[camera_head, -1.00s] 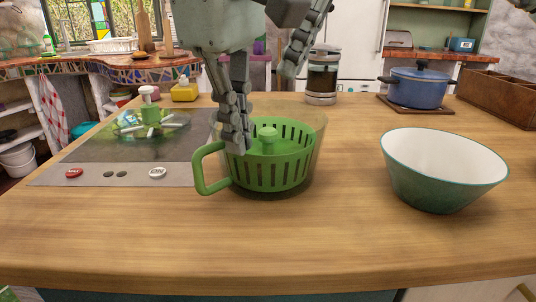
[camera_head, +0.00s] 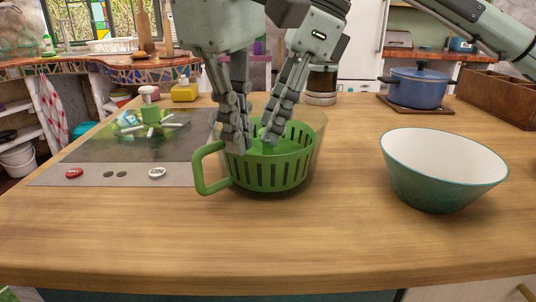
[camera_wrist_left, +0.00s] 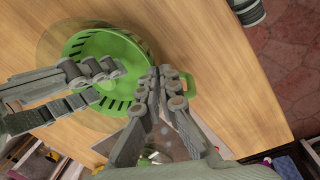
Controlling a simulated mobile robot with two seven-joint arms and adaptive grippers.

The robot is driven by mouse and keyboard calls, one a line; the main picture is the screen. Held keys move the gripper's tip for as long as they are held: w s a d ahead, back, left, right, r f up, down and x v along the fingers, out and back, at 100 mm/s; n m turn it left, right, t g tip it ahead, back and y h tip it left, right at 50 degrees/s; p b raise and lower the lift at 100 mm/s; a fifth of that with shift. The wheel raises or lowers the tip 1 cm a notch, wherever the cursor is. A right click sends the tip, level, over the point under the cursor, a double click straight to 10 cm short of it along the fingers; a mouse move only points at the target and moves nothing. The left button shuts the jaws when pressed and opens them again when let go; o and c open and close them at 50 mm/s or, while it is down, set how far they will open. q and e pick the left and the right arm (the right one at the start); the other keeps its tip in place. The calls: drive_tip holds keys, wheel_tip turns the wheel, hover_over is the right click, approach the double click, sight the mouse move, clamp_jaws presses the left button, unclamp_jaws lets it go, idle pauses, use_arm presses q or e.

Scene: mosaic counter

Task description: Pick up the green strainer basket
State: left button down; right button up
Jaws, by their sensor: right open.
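The green strainer basket (camera_head: 272,176) sits upright in a clear bowl (camera_head: 322,122) on the wooden counter, its handle (camera_head: 203,170) to the left. The basket also shows in the left wrist view (camera_wrist_left: 118,42). My left gripper (camera_head: 238,148) is at the basket's handle-side rim, its fingers close together and closed on the rim; it also shows in the left wrist view (camera_wrist_left: 163,78). My right gripper (camera_head: 268,138) is open and reaches down into the basket over the centre. Its fingers hide the central knob and part of the rim.
A teal bowl with white inside (camera_head: 440,175) stands to the right. A blue pot (camera_head: 418,88) and wooden box (camera_head: 510,95) are behind right. The front counter is clear.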

drive_tip(key=shift+x, duration=1.35)
clamp_jaws()
